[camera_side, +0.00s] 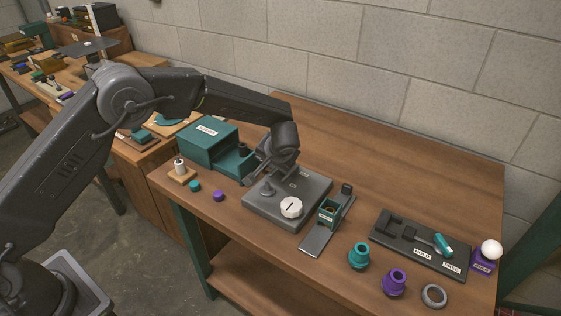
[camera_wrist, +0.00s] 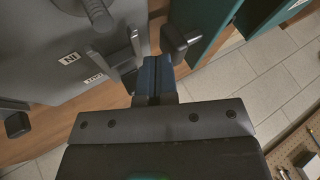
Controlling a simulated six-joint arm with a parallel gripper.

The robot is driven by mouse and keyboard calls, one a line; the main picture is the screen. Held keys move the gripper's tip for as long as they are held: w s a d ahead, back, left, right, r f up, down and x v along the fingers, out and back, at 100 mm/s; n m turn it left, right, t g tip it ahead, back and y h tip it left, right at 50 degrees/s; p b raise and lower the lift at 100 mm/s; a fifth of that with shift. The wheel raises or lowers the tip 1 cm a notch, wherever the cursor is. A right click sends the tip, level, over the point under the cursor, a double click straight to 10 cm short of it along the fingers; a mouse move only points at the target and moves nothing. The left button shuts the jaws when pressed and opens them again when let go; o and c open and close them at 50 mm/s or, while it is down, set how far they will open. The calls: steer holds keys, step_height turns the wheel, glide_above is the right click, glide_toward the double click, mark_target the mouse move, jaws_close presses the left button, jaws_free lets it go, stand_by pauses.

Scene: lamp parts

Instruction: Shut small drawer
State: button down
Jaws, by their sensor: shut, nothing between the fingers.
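The teal drawer box (camera_side: 207,140) stands at the back left of the table, with a label on its top. Its small drawer (camera_side: 236,165) sticks out towards the grey plate and is open; a dark knob (camera_side: 242,148) shows on it. My gripper (camera_side: 251,178) is shut and empty, low between the drawer and the grey plate. In the wrist view, my shut blue fingers (camera_wrist: 157,78) are right beside a dark knob (camera_wrist: 180,42) in front of a teal panel (camera_wrist: 208,22). I cannot tell whether they touch it.
The grey plate (camera_side: 268,214) with a white dial (camera_side: 291,207) and a lever lies close by my gripper. A small teal box (camera_side: 328,210) on a grey rail is to its right. Teal and purple parts stand near the front edge. The back right of the table is clear.

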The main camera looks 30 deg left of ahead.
steer(key=shift+a, duration=0.15)
steer(key=a, duration=1.2)
steer(key=shift+a, duration=0.2)
